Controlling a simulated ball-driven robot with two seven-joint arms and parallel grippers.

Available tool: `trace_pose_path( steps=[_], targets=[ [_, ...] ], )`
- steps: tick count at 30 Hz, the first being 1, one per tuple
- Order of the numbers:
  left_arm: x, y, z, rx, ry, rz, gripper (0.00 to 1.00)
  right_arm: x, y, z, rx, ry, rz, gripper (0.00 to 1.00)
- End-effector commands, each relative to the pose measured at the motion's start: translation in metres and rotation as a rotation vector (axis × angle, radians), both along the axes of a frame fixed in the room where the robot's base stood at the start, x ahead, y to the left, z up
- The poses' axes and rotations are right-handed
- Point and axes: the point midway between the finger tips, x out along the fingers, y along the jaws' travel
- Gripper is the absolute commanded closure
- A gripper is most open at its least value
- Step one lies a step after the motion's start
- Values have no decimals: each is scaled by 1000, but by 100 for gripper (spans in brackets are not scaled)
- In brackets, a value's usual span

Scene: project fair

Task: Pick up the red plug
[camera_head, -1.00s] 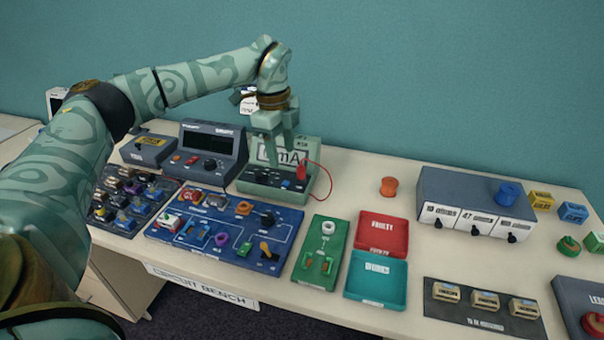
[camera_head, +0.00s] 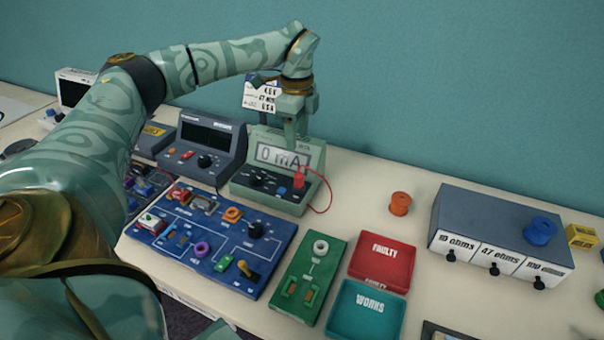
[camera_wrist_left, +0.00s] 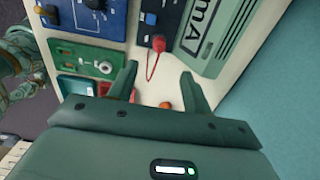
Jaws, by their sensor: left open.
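The red plug (camera_head: 299,180) stands on the front right of the green ammeter (camera_head: 318,157), which reads "0 mA"; a red wire loops from it. In the left wrist view the red plug (camera_wrist_left: 158,44) lies beyond the fingertips, roughly in line with the gap between them. My right gripper is not in view.
A dark meter (camera_head: 212,150) stands left of the ammeter. The blue circuit board (camera_head: 190,240), green board (camera_head: 325,262), red "FAULTY" tray (camera_head: 383,262) and teal "WORKS" tray (camera_head: 366,310) lie in front. An orange spool (camera_head: 400,203) is to the right, with bare table around it.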

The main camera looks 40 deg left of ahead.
Motion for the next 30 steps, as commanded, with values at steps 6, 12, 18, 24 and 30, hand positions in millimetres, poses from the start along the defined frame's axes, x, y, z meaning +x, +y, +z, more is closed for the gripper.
trace_pose_path(
  steps=[6,12,18,24,30],
  targets=[
    [0,0,-52,0,3,-1,51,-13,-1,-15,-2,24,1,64],
    [0,-1,-67,0,1,0,51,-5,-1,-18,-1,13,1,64],
    [-2,-4,-101,0,4,-2,51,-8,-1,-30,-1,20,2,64],
    [-1,-4,-117,-1,0,0,51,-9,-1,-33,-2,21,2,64],
    [-1,-4,-116,-1,-1,0,53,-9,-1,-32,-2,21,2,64]
  ],
)
